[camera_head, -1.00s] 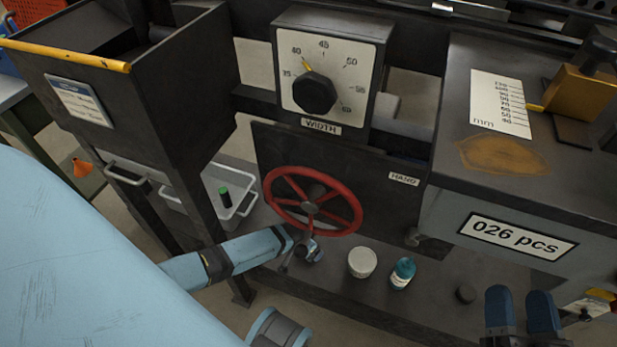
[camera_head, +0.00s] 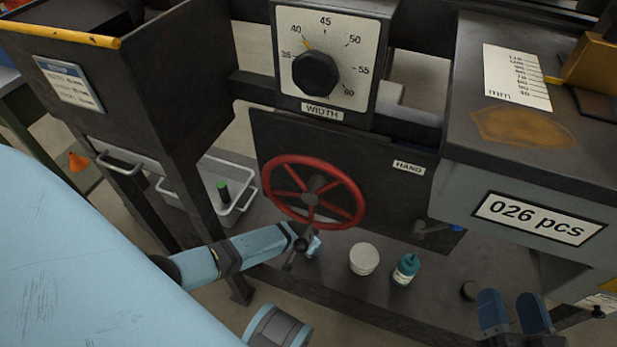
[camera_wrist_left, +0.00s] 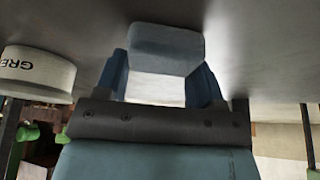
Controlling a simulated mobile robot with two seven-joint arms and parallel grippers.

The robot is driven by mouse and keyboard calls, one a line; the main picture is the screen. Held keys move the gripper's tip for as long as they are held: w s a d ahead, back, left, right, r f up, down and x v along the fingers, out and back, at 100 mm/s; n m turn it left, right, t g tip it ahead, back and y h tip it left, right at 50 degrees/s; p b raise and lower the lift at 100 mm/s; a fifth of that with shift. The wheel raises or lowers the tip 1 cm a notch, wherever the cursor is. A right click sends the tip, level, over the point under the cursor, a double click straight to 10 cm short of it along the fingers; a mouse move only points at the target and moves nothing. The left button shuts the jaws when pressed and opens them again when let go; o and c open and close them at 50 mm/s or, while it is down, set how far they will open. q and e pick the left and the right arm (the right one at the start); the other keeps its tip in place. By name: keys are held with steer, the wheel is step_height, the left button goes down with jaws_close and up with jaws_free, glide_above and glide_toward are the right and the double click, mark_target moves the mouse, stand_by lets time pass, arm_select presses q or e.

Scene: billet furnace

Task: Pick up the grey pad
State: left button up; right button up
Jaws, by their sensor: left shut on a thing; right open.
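The grey pad (camera_wrist_left: 165,48) is a small rounded grey block, seen close up in the left wrist view. My left gripper (camera_wrist_left: 162,72) is shut on it, with one blue finger on each side. In the head view my left gripper (camera_head: 312,245) is small, below the red handwheel and left of the white tub; a pale bit at its tip may be the pad. My right gripper (camera_head: 513,312) is open and empty at the lower right, two blue fingers apart.
A red handwheel (camera_head: 314,191) is just above my left gripper. A white tub (camera_head: 364,259) and a teal bottle (camera_head: 406,269) stand on the dark lower shelf (camera_head: 400,310). A grey bin (camera_head: 230,205) holds a green-capped item. A dark hopper (camera_head: 150,100) stands at left.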

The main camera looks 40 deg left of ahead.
arm_select(q)
steer(key=shift+r+p, duration=0.45)
steer(key=shift+r, duration=0.1)
steer(key=p+v, duration=0.2)
steer(key=v, duration=0.1)
steer(key=shift+w, duration=0.15)
steer(key=s+p, duration=0.1)
steer(key=s, duration=0.3)
steer(key=s+a+p, duration=0.1)
steer(key=s, duration=0.1)
steer(key=shift+s+p, duration=0.1)
steer(key=shift+p, duration=0.25)
arm_select(e)
step_height(320, 180, up, 7)
steer(key=t, duration=0.3)
arm_select(q)
steer(key=s+a+p, duration=0.1)
steer(key=s+p, duration=0.2)
steer(key=s, duration=0.7)
steer(key=shift+s+a+f, duration=0.2)
steer(key=shift+s+a, duration=0.1)
steer(key=shift+s, duration=0.1)
arm_select(e)
step_height(320, 180, down, 7)
steer(key=d+g+h, duration=0.2)
steer(key=d+g, duration=0.1)
steer(key=shift+s+m+h, duration=0.15)
steer(key=shift+m+h, duration=0.25)
steer(key=shift+r, duration=0.1)
